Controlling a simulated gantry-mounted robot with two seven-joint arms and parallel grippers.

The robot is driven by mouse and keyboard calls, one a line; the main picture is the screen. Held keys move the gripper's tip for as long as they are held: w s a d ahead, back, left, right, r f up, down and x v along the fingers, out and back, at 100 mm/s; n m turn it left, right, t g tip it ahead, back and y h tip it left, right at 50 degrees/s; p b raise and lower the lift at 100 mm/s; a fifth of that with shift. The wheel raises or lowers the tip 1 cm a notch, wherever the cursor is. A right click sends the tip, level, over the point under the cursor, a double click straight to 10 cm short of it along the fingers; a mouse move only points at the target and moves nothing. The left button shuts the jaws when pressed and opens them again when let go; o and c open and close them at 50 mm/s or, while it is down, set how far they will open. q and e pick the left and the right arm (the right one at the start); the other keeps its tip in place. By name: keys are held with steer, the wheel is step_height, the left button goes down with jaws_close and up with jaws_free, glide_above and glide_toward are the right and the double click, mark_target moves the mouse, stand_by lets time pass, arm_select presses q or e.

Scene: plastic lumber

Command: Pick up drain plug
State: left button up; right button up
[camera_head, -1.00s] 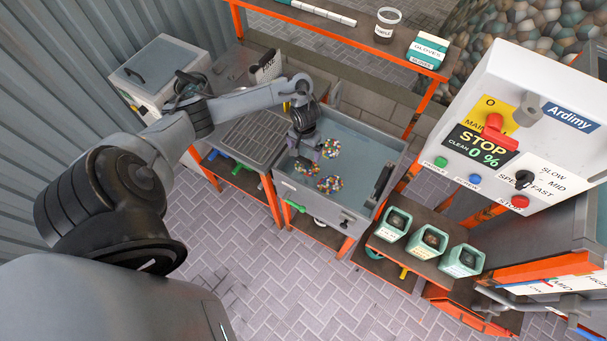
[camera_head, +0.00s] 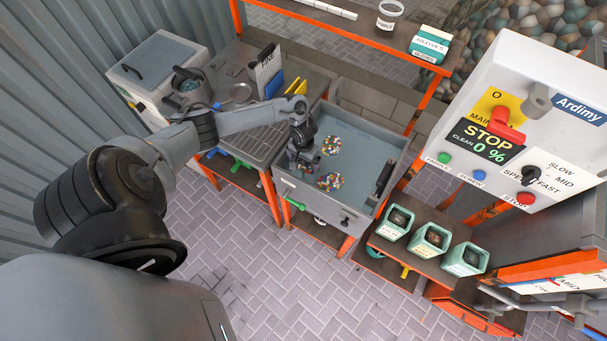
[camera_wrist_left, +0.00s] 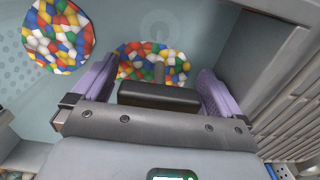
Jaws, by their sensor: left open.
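My left gripper (camera_head: 301,166) is open, low in the grey-blue tank (camera_head: 365,138) near its left wall. The plug's lower end is hidden, and in the head view the gripper covers this spot. My right gripper is not in view.
Piles of coloured pellets (camera_head: 331,181) lie on the tank floor, one directly beyond the fingers in the wrist view (camera_wrist_left: 150,58). A dark fitting (camera_head: 383,180) is on the tank's right side. A drainboard table (camera_head: 240,115) adjoins the left. Green bins (camera_head: 431,239) stand at front right.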

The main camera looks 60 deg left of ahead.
arm_select(q)
steer(key=c, duration=1.4)
steer(key=shift+r, duration=0.1)
